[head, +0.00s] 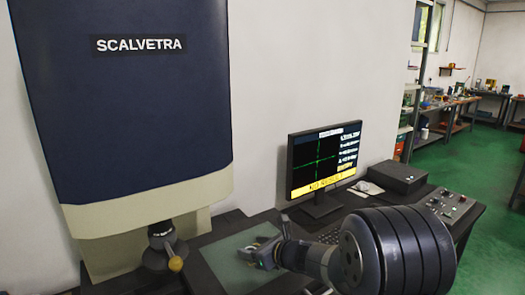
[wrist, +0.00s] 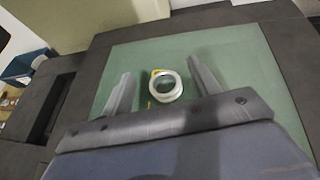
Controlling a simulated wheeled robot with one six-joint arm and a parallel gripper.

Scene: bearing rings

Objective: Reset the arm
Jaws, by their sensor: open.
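My gripper (head: 264,254) is in the lower middle of the head view, low over the green glass plate (head: 222,262) of the measuring machine. In the wrist view my gripper (wrist: 160,75) is open, with its two fingers spread apart. A pale metal bearing ring (wrist: 179,86) lies on the green plate (wrist: 245,48), seen between the fingers, with a gap to each. In the head view I cannot make out the ring clearly; my gripper covers that area.
The machine's dark blue column (head: 125,120) stands at the left, with its lens head (head: 163,245) over the table. A monitor (head: 325,160), a black box (head: 397,177) and a control panel (head: 447,205) stand to the right. A blue bin (wrist: 22,66) shows at the wrist view's left.

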